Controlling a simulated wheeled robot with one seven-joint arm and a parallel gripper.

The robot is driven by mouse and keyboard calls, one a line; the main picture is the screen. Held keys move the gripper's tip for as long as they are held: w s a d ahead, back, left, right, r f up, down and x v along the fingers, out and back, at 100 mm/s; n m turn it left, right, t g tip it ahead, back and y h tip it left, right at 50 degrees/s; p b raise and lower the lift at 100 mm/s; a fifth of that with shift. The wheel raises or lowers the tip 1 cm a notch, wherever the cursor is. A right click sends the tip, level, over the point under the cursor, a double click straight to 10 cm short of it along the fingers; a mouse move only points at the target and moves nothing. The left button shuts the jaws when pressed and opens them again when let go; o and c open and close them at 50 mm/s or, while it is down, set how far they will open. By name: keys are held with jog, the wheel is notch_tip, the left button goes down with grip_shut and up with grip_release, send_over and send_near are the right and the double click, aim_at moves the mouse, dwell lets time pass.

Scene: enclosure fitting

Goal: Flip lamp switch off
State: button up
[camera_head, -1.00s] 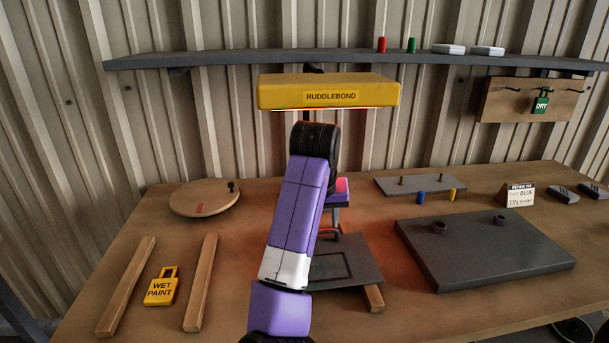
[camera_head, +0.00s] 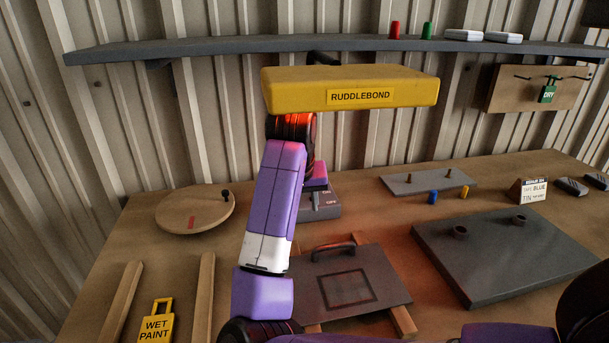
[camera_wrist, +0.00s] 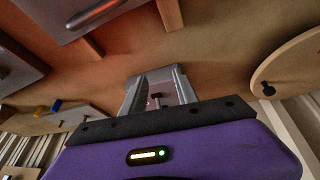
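The yellow lamp (camera_head: 350,90) marked RUDDLEBOND hangs over the bench, and a red-orange glow shows beneath it on my arm. A grey switch box (camera_head: 328,208) with ON and OFF labels sits on the bench, partly hidden by my arm. In the wrist view the switch box (camera_wrist: 160,88) shows between my fingers, with a small stubby lever (camera_wrist: 156,101). Which way the lever is set I cannot tell. My gripper (camera_wrist: 155,74) points down at the box, its two grey fingers apart on either side of the lever. Contact cannot be made out.
A dark panel with a handle (camera_head: 350,285) lies on wooden strips in front of the box. A large grey plate (camera_head: 505,262) lies right. A round wooden board (camera_head: 195,212) and a yellow WET PAINT tag (camera_head: 156,325) are left. A shelf (camera_head: 230,48) runs behind.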

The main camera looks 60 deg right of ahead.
jog(key=w+d, duration=0.1)
jog(key=d, duration=0.3)
jog(key=w+d, duration=0.1)
jog(key=d, duration=0.3)
jog(key=w+d, duration=0.2)
jog(key=d, duration=0.1)
jog(key=shift+d+p, duration=0.4)
jog(key=shift+d+f, duration=0.1)
jog(key=shift+f, duration=0.45)
grip_shut()
jog(key=shift+r, duration=0.1)
